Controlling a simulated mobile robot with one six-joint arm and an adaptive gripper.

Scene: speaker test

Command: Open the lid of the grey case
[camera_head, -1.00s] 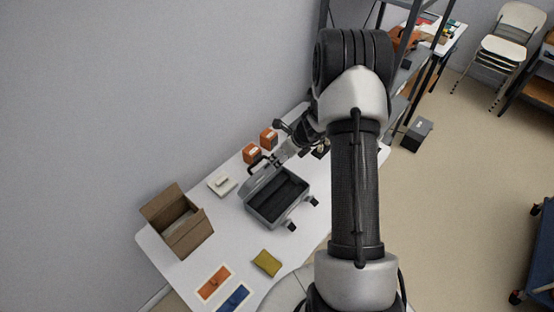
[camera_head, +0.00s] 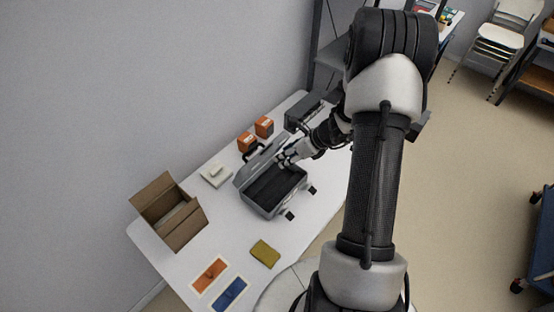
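The grey case (camera_head: 262,206) stands on the white table with its dark inside showing. Its lid (camera_head: 252,170) is up and leans back toward the wall, and two latches show on the front side. The lid's dark handle is partly visible at its far edge. My gripper (camera_head: 284,160) is at the right part of the lid, above the back of the case. I cannot tell whether it touches the lid. Its fingers are too small to tell whether they are open or shut.
An open cardboard box (camera_head: 182,226) stands at the table's left. Orange boxes (camera_head: 247,141) and a white block (camera_head: 217,174) are behind the case. A yellow sponge (camera_head: 265,253), an orange mat (camera_head: 209,274) and a blue mat (camera_head: 231,294) lie in front. A dark object (camera_head: 304,112) stands at the back right.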

